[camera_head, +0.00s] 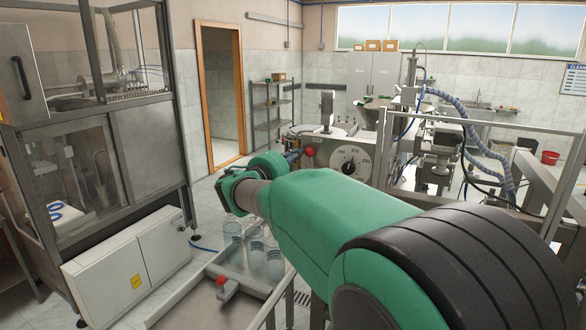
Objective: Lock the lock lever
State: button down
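A red knob (309,151) sits at the left of a round white dial (349,160) on the steel machine. A second red-knobbed handle (221,281) is on the low steel tray in front. The view does not make clear which of them is the lock lever. My green arm reaches from the lower right toward the machine. My gripper (292,156) is small and dark at its far end, close to the left of the red knob by the dial. I cannot tell whether it touches the knob, and its fingers are too small to read.
Several clear glass jars (254,250) stand on the steel tray (190,304) below my wrist. A tall steel cabinet (120,165) and a white box (130,270) are at left. Steel rails (500,128) and a blue hose (470,120) are at right.

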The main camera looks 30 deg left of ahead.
jog(key=shift+d+r+b, duration=0.5)
jog(key=shift+d+b, duration=0.2)
jog(key=shift+b, duration=0.35)
jog(key=shift+a, duration=0.15)
jog(key=s+a+p, duration=0.1)
jog(key=s+a, duration=0.3)
jog(key=s, duration=0.6)
jog(key=shift+s+r+p, duration=0.25)
jog(key=shift+s+p, duration=0.15)
dwell(0.5)
